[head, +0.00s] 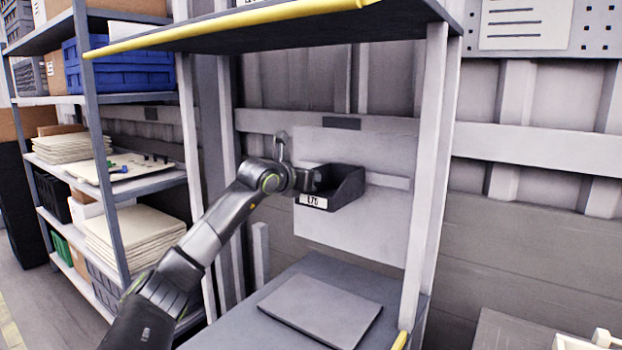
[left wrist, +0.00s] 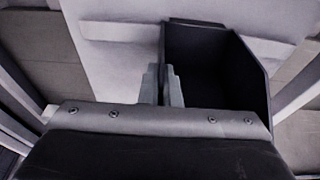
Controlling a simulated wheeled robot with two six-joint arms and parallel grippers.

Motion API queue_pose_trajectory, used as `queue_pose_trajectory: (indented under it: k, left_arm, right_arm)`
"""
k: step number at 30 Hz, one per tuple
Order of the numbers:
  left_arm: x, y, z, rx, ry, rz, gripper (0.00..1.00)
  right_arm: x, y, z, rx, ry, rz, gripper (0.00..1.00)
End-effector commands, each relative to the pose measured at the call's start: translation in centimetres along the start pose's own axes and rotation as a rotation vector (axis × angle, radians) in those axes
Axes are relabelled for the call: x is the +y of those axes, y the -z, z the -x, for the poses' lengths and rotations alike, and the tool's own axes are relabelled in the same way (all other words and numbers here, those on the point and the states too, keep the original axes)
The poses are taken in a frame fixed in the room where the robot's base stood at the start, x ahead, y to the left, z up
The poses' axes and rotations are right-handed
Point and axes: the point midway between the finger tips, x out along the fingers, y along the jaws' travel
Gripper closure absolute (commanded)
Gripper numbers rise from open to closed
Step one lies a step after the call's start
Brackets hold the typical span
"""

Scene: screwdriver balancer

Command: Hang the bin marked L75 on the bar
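The dark bin (head: 345,188) is upright in front of the pale back panel (head: 330,235), level with the light bar (head: 388,181) that runs across it. Its white front label (head: 313,201) seems to read L75. My left gripper (head: 312,180) is at the bin's left side. In the left wrist view its two fingers (left wrist: 162,88) stand on either side of the left wall of the bin (left wrist: 215,65), closed on it. The bin looks empty. The bar (left wrist: 110,32) passes behind the bin's back; I cannot tell whether the back touches or hooks it.
A grey worktop with a flat grey board (head: 320,308) lies below the bin. A yellow-edged shelf (head: 250,25) is overhead and a pale upright post (head: 428,180) stands to the right. A loaded storage rack (head: 105,170) stands at left.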

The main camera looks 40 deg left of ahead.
Motion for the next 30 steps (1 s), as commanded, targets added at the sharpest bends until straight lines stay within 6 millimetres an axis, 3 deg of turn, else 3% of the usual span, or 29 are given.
queue_pose_trajectory:
  k: [30]
  left_arm:
    - [0.02, 0.7, -0.17, 0.003, 0.0, 0.001, 1.0]
  right_arm:
    - [-0.08, -0.09, -0.69, 0.0, 0.0, 0.0, 0.64]
